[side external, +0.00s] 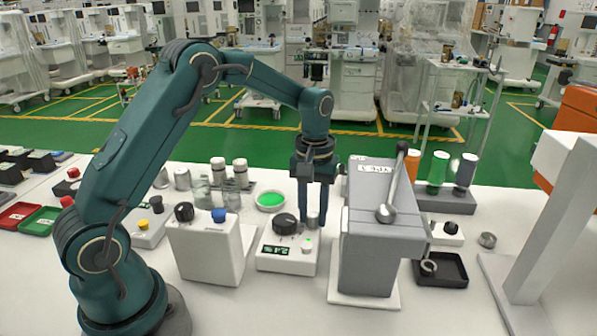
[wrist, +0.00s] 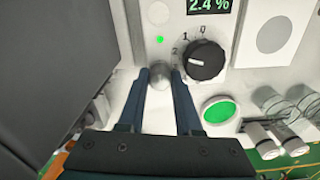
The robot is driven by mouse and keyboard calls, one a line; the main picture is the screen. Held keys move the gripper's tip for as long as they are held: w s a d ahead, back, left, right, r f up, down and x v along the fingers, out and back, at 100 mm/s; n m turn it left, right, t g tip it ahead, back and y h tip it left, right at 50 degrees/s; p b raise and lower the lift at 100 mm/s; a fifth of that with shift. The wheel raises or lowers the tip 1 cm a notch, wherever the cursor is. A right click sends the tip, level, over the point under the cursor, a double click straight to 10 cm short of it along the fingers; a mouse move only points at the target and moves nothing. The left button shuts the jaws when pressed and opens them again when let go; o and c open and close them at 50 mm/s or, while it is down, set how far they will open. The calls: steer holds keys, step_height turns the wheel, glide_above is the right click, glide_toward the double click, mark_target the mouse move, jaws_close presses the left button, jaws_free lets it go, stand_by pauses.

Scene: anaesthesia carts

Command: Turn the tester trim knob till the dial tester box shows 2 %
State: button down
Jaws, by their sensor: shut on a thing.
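The dial tester box (side external: 270,263) is a white box on the table with a lit green display (side external: 276,251). In the wrist view the display (wrist: 208,5) reads 2.4 %. A small grey knob, the trim knob (wrist: 160,77), sits beside a larger black dial knob (wrist: 205,60) marked 0, 1, 2; the black knob also shows in the side view (side external: 285,223). My gripper (wrist: 160,76) points down with its fingers on either side of the grey knob, shut on it. The fingers partly cover the knob's sides. In the side view my gripper (side external: 313,222) is at the box's back right.
A tall grey unit with a lever (side external: 380,245) stands close to the right of my gripper. A white box with black and blue knobs (side external: 207,255) stands left. A round green dish (side external: 270,200) and several jars (side external: 232,178) are behind. Bare table lies in front.

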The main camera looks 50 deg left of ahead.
steer(key=shift+m, duration=0.3)
steer(key=m, duration=1)
steer(key=shift+m, duration=1.8)
steer(key=c, duration=0.9)
jaws_free()
steer(key=shift+o, duration=0.2)
steer(key=shift+r, duration=0.1)
